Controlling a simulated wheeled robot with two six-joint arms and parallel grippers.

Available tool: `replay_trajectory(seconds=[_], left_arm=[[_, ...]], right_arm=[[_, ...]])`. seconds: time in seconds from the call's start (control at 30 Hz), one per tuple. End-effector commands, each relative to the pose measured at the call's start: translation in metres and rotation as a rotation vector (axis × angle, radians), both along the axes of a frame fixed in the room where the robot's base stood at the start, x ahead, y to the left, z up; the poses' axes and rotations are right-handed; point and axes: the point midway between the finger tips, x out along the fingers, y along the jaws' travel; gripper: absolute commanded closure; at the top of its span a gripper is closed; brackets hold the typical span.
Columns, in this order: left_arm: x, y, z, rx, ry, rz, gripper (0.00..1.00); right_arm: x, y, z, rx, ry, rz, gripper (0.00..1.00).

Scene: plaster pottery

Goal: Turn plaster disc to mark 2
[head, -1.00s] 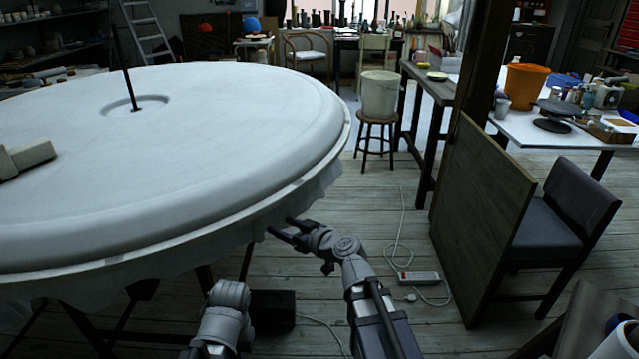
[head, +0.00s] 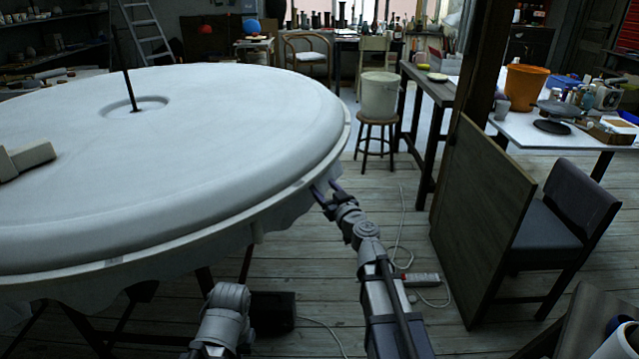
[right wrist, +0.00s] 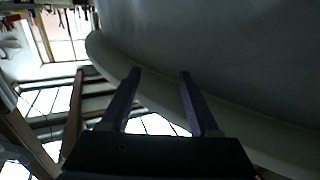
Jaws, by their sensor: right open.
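The large white plaster disc (head: 220,150) fills the left of the head view. It is round and flat, with a thick rounded edge, a shallow ring at its centre and a dark upright rod there. A pale lower rim (head: 180,245) runs beneath the edge. My right gripper (head: 325,192) is open and empty at the disc's near right edge, just outside and below the rim. In the right wrist view, the open fingers (right wrist: 160,72) point at the pale disc edge (right wrist: 150,95); contact cannot be told. I cannot read any numbered mark. My left gripper is out of view.
A pale block (head: 28,158) lies on the disc at left. A wooden panel (head: 480,215) and dark chair (head: 565,220) stand to the right. A stool (head: 375,122) carries a pale bucket (head: 380,95). A power strip (head: 420,279) and cable lie on the floor.

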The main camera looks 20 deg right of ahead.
Motion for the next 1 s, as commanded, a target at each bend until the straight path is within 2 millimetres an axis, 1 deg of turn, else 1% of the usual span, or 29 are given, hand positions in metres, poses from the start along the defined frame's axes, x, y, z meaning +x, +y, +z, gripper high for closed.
replay_trajectory(seconds=[0.03,0.1,0.2,0.3,0.5,1.0], left_arm=[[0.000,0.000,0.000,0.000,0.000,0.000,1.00],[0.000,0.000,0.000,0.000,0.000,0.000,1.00],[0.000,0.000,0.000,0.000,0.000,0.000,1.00],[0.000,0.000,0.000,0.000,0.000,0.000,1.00],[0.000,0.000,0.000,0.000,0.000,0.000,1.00],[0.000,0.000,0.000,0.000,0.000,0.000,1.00]], right_arm=[[0.013,0.001,0.000,0.000,0.000,0.001,0.38],[0.023,0.002,0.000,0.000,0.000,0.000,0.38],[0.032,0.004,0.000,0.000,0.000,0.000,0.38],[0.035,0.005,0.000,0.000,0.000,0.000,0.38],[0.034,0.005,0.000,0.000,0.000,0.000,0.38],[0.034,0.005,0.000,0.000,0.000,0.000,0.95]])
